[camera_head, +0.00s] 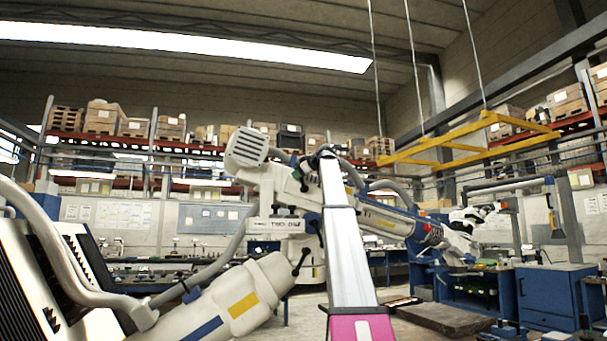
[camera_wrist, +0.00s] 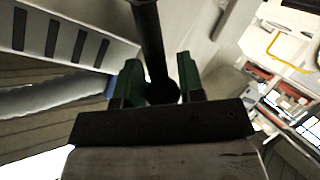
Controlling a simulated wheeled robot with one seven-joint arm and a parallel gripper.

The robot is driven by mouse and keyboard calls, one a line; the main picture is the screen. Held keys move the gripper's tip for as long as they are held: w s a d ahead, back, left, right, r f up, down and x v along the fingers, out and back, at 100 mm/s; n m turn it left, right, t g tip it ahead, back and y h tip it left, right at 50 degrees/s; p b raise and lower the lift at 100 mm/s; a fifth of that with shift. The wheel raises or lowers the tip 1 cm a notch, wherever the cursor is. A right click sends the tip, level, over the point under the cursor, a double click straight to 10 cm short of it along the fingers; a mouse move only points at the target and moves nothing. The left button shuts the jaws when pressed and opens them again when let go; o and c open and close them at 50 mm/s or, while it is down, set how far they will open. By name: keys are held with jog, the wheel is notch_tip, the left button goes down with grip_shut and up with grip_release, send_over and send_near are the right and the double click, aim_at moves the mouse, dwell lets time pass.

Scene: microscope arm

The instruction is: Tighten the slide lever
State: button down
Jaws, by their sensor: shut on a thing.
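In the wrist view, the black lever (camera_wrist: 150,38) comes down from the top and ends in a round dark knob. My gripper (camera_wrist: 160,80) has its two green-padded fingers on either side of the knob end and is shut on it. In the head view, the white microscope arm (camera_head: 262,190) stands at the centre, with several small black levers on its joints. My silver and pink arm rises in front of it, and its far end reaches the upper part of the microscope arm. My gripper cannot be made out clearly there, and I cannot tell which lever it holds.
A grey cable (camera_wrist: 55,98) and a pale slotted panel (camera_wrist: 75,35) lie left of my gripper in the wrist view. In the head view, thick hoses and a jointed white body (camera_head: 235,295) fill the lower left. Blue workbenches (camera_head: 550,292) stand at the right.

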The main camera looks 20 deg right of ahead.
jog(key=shift+s+a+f+n+g+h, duration=0.15)
jog(key=shift+a+f+n+h, duration=0.25)
jog(key=shift+a+n+h, duration=0.2)
jog(key=shift+w+a+f+n+g+h, duration=0.15)
jog(key=shift+a+f+n+h, duration=0.2)
jog(key=shift+a+n+h, duration=0.2)
jog(key=shift+s+d, duration=0.1)
jog(key=c, duration=0.8)
grip_release()
jog(key=shift+o, duration=0.2)
jog(key=v, duration=1)
jog(key=shift+s, duration=0.35)
jog(key=shift+d+r, duration=0.1)
jog(key=shift+d, duration=0.05)
